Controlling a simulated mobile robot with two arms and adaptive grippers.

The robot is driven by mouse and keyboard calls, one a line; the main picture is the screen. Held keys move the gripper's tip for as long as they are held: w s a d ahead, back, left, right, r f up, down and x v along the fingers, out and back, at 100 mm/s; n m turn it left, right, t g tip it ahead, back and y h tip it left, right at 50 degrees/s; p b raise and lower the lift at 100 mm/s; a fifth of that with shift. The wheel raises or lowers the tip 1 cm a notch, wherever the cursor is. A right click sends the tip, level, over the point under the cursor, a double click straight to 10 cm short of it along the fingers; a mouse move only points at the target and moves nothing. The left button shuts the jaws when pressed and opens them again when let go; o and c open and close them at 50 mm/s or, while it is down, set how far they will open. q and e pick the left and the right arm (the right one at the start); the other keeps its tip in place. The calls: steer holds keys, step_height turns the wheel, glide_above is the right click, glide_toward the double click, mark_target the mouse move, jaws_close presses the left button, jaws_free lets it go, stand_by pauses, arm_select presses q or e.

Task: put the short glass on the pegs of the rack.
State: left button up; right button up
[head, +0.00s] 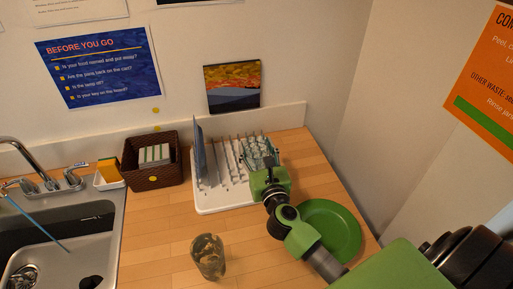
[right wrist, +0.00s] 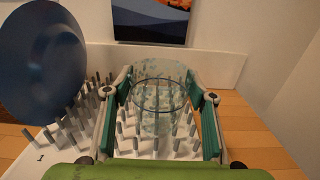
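A clear glass with a pale dotted pattern (right wrist: 160,115) is between the fingers of my right gripper (right wrist: 161,82), with its sides at the fingertips. It is over the pegs of the white rack (head: 222,202); I cannot tell whether it rests on them. In the head view my right gripper (head: 262,162) is at the rack's right side and partly hides the glass. Rack pegs (right wrist: 68,130) show to the left in the right wrist view. A second, brownish clear glass (head: 208,258) stands on the counter in front of the rack. My left gripper is not in view.
A blue plate (right wrist: 42,65) stands upright at the rack's left. A green plate (head: 342,228) lies right of the rack, near my arm. A brown basket (head: 150,184) and the sink (head: 75,222) are to the left. Counter (head: 165,225) is clear left of the second glass.

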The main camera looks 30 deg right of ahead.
steer(key=o, duration=0.3)
steer(key=shift+o, duration=0.2)
steer(key=shift+s+r, duration=0.1)
steer(key=shift+r, duration=0.1)
steer(key=b+v, duration=0.2)
steer(key=v, duration=1)
steer(key=shift+b, duration=0.4)
